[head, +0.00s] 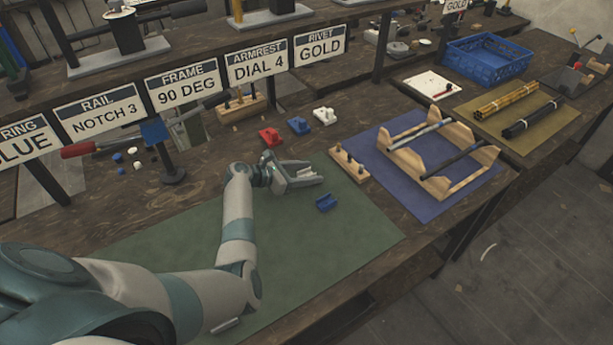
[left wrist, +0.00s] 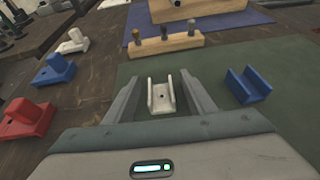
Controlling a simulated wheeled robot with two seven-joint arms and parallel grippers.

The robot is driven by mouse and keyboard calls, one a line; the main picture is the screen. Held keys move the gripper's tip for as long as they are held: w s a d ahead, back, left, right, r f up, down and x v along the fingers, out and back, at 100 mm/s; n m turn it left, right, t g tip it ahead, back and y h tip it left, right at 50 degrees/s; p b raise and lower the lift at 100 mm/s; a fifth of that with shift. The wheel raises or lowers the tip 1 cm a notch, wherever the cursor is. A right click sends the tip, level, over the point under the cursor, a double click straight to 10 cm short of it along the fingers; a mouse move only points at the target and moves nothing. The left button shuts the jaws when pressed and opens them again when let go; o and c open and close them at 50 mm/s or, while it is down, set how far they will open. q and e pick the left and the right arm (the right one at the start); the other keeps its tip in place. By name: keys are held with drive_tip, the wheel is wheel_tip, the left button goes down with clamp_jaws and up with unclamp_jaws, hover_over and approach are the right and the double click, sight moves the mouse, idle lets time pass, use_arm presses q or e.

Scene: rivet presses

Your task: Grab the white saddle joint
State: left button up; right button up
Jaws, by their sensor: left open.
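The white saddle joint (left wrist: 161,97) is a small U-shaped piece with a hole in its floor. In the left wrist view it sits between the two fingers of my left gripper (left wrist: 160,92), with visible gaps at both sides. My left gripper is open around it, low over the green mat. In the head view the left gripper (head: 306,176) largely hides the white joint, and I cannot make it out clearly there. A blue saddle joint (head: 326,203) lies on the mat beside the gripper; it also shows in the left wrist view (left wrist: 248,85). My right gripper is not in view.
Red (head: 270,137), blue (head: 298,125) and white (head: 324,116) stepped blocks stand behind the mat. A wooden peg block (head: 349,165) is to the right. A wooden frame (head: 440,160) stands on a blue mat (head: 394,185). The green mat's front (head: 330,255) is clear.

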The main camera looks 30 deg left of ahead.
use_arm(q)
drive_tip(key=c, duration=1.1)
drive_tip(key=shift+r, duration=0.15)
drive_tip(key=shift+r, duration=0.45)
drive_tip(key=r, duration=0.1)
drive_tip(key=d+r, duration=0.1)
drive_tip(key=r, duration=0.1)
drive_tip(key=shift+b, duration=0.35)
drive_tip(key=d+r, duration=0.2)
drive_tip(key=d, duration=0.1)
drive_tip(key=s+d+r+b, duration=0.1)
drive_tip(key=d+r, duration=0.1)
drive_tip(key=d, duration=0.2)
drive_tip(key=d+r, duration=0.2)
drive_tip(key=d, duration=0.1)
drive_tip(key=shift+s+d+r, duration=0.3)
drive_tip(key=shift+r, duration=0.1)
